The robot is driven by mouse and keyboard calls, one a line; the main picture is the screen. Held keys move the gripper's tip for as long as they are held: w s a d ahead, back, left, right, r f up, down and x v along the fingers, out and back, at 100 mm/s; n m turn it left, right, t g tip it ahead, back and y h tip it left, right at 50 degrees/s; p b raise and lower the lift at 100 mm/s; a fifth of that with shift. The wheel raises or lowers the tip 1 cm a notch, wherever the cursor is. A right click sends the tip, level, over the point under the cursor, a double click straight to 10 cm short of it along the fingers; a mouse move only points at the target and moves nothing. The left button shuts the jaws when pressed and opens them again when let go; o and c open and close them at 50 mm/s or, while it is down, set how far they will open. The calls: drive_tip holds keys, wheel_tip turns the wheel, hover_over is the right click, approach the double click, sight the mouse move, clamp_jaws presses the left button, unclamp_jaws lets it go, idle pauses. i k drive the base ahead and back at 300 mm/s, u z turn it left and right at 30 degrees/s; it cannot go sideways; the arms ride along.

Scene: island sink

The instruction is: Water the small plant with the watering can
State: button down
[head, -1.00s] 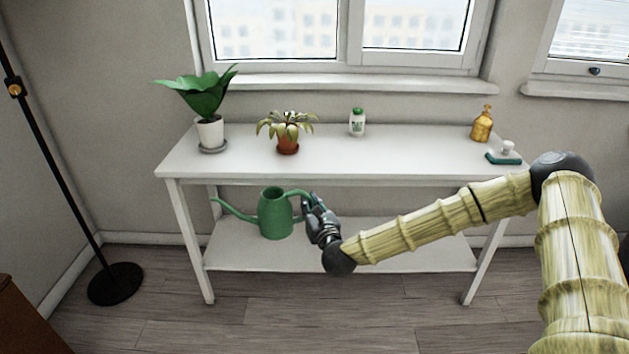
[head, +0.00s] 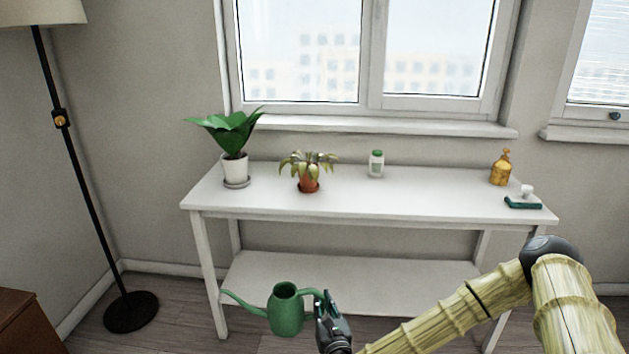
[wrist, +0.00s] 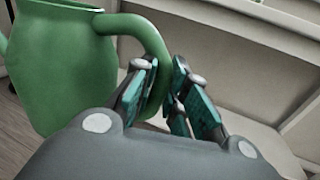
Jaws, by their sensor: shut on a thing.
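The green watering can (head: 286,312) hangs upright in front of the white table, below its top, with its spout to the left. My gripper (head: 322,303) is shut on the can's handle at its right side. In the wrist view the gripper's fingers (wrist: 165,92) close around the green handle (wrist: 150,45), beside the can's body (wrist: 60,70). The small plant (head: 309,172), with drooping pale leaves in a terracotta pot, stands on the table top left of centre. The gripper is below and in front of it.
A larger leafy plant (head: 233,145) in a white pot stands at the table's (head: 400,200) left end. A white bottle (head: 376,164), an amber dispenser (head: 500,168) and a teal sponge tray (head: 523,203) stand to the right. A floor lamp (head: 75,180) is at far left.

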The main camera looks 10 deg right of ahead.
sight(308, 170)
drive_tip(key=k, duration=0.4)
drive_tip(key=z, duration=1.85)
drive_tip(key=i, duration=1.05)
drive_tip(key=u, duration=1.85)
